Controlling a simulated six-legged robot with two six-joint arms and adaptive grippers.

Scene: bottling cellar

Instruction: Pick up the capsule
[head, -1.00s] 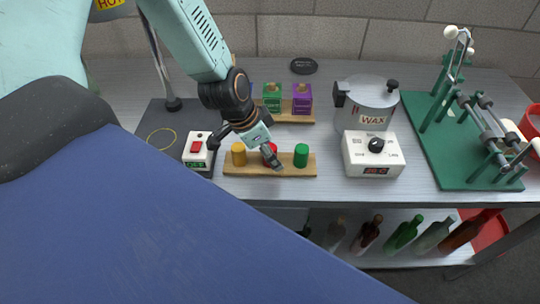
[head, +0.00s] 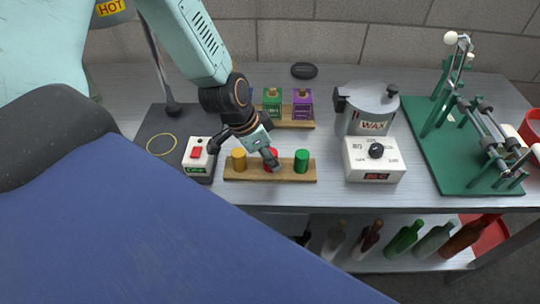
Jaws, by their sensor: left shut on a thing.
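A wooden rack (head: 240,174) on the bench bears a row of capsules. A yellow capsule (head: 238,159) stands at its left, a red capsule (head: 271,154) in the middle and a green capsule (head: 301,161) at its right. My left gripper (head: 271,161) is over the middle of the rack, shut on the red capsule. Its finger and wrist hide part of the red capsule, and I cannot tell if the capsule is clear of the rack. My right gripper is not in view.
Behind stands a second wooden rack (head: 290,123) with green and purple blocks (head: 302,103). A red-switch box (head: 199,158) is at the left. Bottles (head: 404,237) lie on the shelf below.

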